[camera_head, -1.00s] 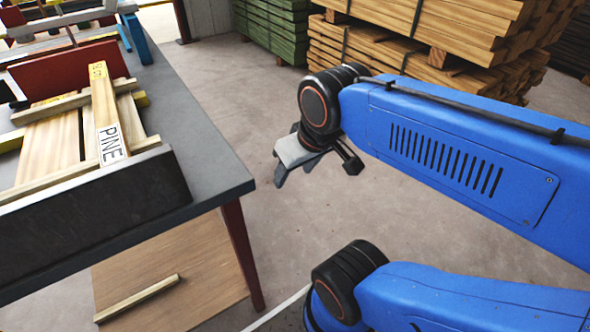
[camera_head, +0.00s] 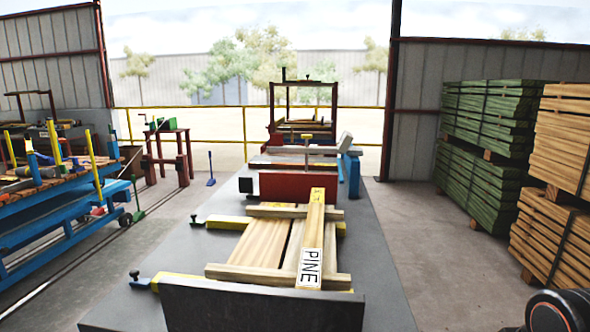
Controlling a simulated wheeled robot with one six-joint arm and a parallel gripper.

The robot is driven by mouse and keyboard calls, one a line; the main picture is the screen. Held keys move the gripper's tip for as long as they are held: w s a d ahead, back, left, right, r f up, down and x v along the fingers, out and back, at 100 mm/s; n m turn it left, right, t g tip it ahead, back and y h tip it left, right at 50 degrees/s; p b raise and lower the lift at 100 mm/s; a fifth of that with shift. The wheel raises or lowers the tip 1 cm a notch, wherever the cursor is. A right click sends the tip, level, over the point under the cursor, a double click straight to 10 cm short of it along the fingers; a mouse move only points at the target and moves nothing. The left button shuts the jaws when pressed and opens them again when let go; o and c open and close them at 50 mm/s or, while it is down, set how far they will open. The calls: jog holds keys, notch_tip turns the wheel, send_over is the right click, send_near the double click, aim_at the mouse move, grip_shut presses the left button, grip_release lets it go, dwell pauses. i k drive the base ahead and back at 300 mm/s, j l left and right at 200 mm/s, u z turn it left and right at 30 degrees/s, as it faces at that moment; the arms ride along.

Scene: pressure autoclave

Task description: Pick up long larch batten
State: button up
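No batten marked as larch can be made out in this view. A long batten marked "PINE" (camera_head: 312,240) in black on a white label lies lengthwise on a slatted wooden panel on the bench. Its near end rests over the panel's front crosspiece (camera_head: 235,273), and its far end lies over the rear crosspiece (camera_head: 275,211). My gripper is outside the frame; only a dark round joint of my arm shows at the bottom right corner.
The grey bench (camera_head: 385,285) has a dark upright board (camera_head: 262,307) at its near end and a red block (camera_head: 298,186) behind the panel. Yellow clamps (camera_head: 220,221) sit beside the panel. Green (camera_head: 485,165) and tan (camera_head: 548,230) timber stacks stand right; a blue cart (camera_head: 65,225) stands left.

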aim_at(252, 164)
jog(key=k+j+u, duration=0.2)
jog(key=k, duration=0.45)
jog(key=l+u, duration=0.1)
jog(key=u, duration=1.6)
jog(key=i+u, duration=0.85)
jog(key=u, duration=0.2)
jog(key=i+l, duration=0.15)
jog(key=i, duration=0.4)
jog(key=i+l, duration=0.2)
jog(key=i, duration=0.35)
jog(key=i+l, duration=0.15)
jog(key=i, duration=0.4)
jog(key=i+z, duration=0.4)
jog(key=i, duration=0.25)
jog(key=i+j+z, duration=0.35)
jog(key=i, duration=0.3)
jog(key=i+l+z, duration=0.15)
jog(key=z, duration=0.3)
jog(key=i+z, duration=0.25)
jog(key=z, duration=0.15)
jog(key=i+z, duration=0.25)
jog(key=z, duration=0.2)
jog(key=i+z, duration=0.25)
jog(key=z, duration=0.15)
jog(key=i+l+z, duration=0.1)
jog(key=i+z, duration=0.3)
jog(key=i, duration=0.3)
jog(key=i+j+z, duration=0.1)
jog(key=i+z, duration=0.3)
jog(key=i, duration=0.35)
